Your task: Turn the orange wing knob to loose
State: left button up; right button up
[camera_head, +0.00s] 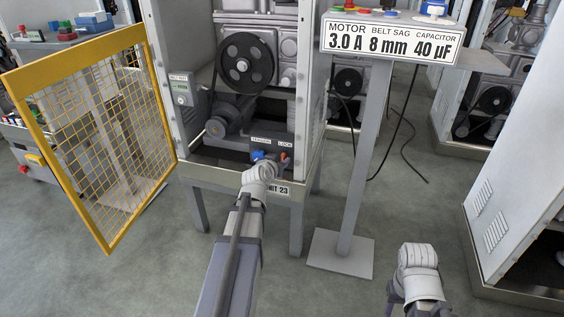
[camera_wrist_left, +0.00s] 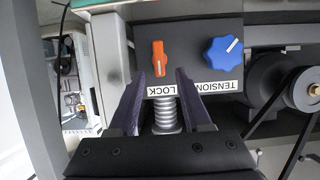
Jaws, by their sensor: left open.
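The orange wing knob (camera_wrist_left: 158,58) sits on a dark panel above the upside-down LOCK label in the left wrist view, its wing roughly vertical in that picture. In the head view the orange knob (camera_head: 284,156) shows small on the machine's front control box. My left gripper (camera_wrist_left: 158,82) is open, its two dark fingers to either side below the knob, with nothing held between them. In the head view the left gripper (camera_head: 264,162) is at the box, partly hidden by its wrist.
A blue knob (camera_wrist_left: 225,51) is beside the orange one, by the TENSION label. A metal coil (camera_wrist_left: 167,114) shows between the fingers. A yellow mesh door (camera_head: 95,135) stands open at the left. A sign post (camera_head: 362,160) stands at the right of the machine.

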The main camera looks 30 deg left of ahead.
aim_at(282, 158)
pick_arm(q)
jog(key=b+x, duration=0.1)
jog(key=x, duration=0.2)
jog(key=shift+w, duration=0.2)
grip_shut()
dwell(0.4)
